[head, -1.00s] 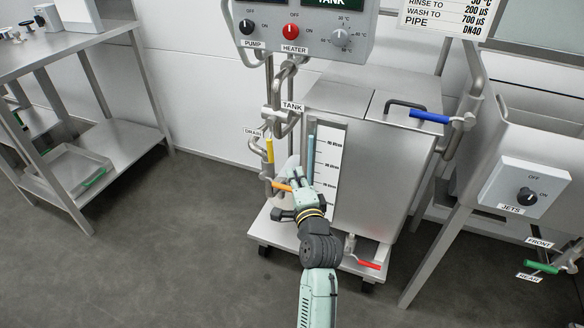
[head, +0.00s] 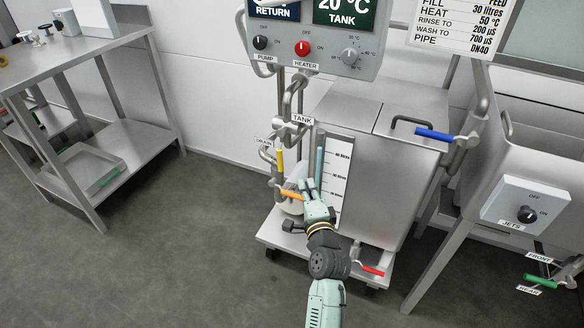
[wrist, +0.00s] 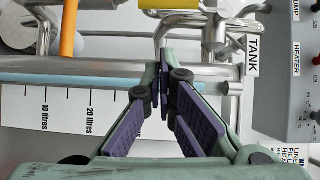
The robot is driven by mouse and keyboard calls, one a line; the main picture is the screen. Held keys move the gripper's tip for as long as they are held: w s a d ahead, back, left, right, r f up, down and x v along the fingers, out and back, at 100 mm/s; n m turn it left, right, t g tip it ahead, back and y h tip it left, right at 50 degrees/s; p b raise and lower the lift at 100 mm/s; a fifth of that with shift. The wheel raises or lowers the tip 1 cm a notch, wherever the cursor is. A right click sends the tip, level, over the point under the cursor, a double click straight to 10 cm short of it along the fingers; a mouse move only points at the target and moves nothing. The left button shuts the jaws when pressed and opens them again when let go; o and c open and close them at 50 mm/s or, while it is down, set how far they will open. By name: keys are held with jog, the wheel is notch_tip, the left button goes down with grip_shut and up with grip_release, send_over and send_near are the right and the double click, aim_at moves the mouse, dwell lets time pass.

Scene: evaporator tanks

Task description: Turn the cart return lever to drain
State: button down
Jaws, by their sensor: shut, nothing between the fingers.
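A yellow lever (head: 279,163) hangs upright on the cart's pipework, between the DRAIN label (head: 263,142) and the TANK label (head: 302,119). Its lower part shows at the top of the wrist view (wrist: 170,4). An orange lever (head: 292,194) sits lower on the pipes, and it also shows at the upper left of the wrist view (wrist: 69,30). My gripper (head: 308,185) is beside the sight gauge, just right of the orange lever in the head view. Its fingers (wrist: 163,85) are shut and empty, pointing at the pipes. I cannot tell whether they touch anything.
The steel cart tank (head: 375,165) has a level scale (head: 336,180), a red lever (head: 372,271) low down and a blue lever (head: 433,134) at right. The control panel (head: 315,38) hangs above. A steel table (head: 90,55) stands left; the floor between is clear.

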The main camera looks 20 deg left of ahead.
aim_at(281, 152)
jog(key=w+a+p, duration=0.2)
jog(key=w+a, duration=0.3)
jog(key=a, duration=0.1)
jog(key=shift+w+a+f, duration=0.15)
jog(key=shift+a, duration=0.2)
